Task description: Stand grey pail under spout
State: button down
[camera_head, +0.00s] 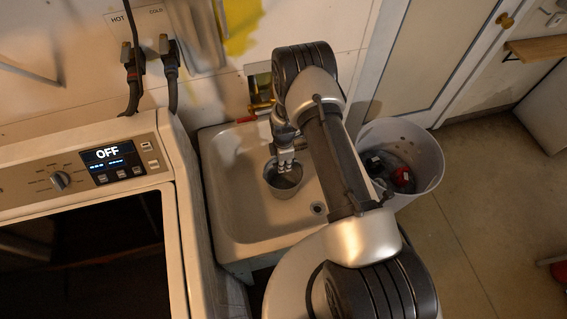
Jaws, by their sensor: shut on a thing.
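The grey pail (284,184) is in the white utility sink (231,228), near the middle of the basin. My gripper (285,163) is above the pail and shut on its upper rim or handle; which one I cannot tell. The pail looks upright. Whether it touches the basin floor is unclear. The spout is not clearly visible; brass-coloured fittings (262,103) show on the wall behind the sink, partly hidden by my arm.
A washing machine (178,225) stands close against the sink's left side. A white basket (425,150) with dark and red items stands to the right. A drain hole (318,208) shows in the basin. Bare floor lies at the right.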

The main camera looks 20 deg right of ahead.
jog(key=c, duration=1.5)
grip_release()
jog(key=shift+c, duration=0.2)
notch_tip(320, 180, up, 12)
jog(key=p, duration=0.2)
jog(key=shift+r, duration=0.1)
